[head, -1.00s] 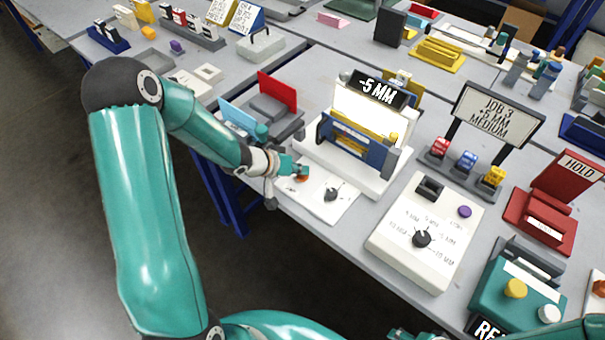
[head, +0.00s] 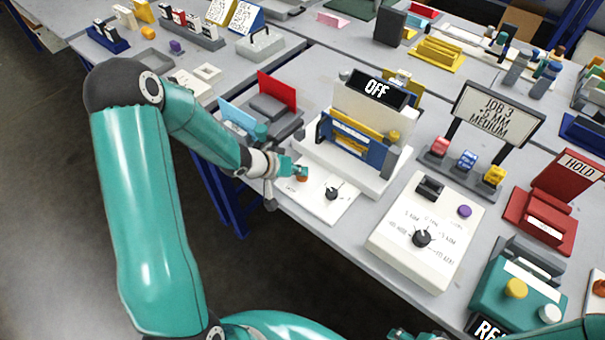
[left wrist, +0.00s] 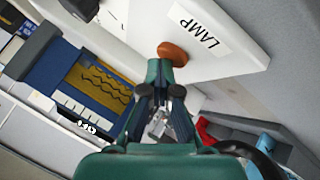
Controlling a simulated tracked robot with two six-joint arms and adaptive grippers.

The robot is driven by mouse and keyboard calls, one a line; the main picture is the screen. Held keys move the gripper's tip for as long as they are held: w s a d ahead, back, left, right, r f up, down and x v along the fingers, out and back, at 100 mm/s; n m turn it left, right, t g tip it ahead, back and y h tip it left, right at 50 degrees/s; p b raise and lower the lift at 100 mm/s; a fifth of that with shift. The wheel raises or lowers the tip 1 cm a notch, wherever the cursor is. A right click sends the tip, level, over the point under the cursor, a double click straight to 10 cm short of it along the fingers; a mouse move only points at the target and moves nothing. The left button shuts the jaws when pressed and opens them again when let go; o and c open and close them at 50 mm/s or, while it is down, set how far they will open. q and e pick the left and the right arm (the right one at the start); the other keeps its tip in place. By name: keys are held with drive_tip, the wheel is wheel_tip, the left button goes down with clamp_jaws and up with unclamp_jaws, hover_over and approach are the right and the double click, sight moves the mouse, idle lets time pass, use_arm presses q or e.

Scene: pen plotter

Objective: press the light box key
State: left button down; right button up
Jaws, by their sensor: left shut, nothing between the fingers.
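The light box key is an orange button (head: 302,179) on a white panel (head: 315,205). In the left wrist view the orange key (left wrist: 172,53) sits beside the word LAMP. My left gripper (head: 300,171) is shut and empty, with its fingertips right at the key. In the left wrist view the fingertips (left wrist: 160,72) partly overlap the key's near edge; I cannot tell whether they touch it. The light box (head: 355,105) stands behind the panel, its white back unlit and its black sign (head: 377,89) reading OFF. My right gripper is not clearly seen.
A black knob (head: 332,194) sits on the same panel, right of the key. A white dial box (head: 425,235) stands to the right. A grey holder with a red plate (head: 280,90) is behind my left gripper. The table's front edge runs below the panel.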

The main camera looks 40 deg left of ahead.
idle(0.3)
use_arm(q)
drive_tip(key=shift+d+r+p, duration=0.1)
drive_tip(key=shift+r+p, duration=0.25)
drive_tip(key=shift+p, duration=0.3)
wheel_tip(320, 180, up, 6)
drive_tip(key=p, duration=0.6)
drive_tip(key=shift+r, duration=0.1)
idle(0.4)
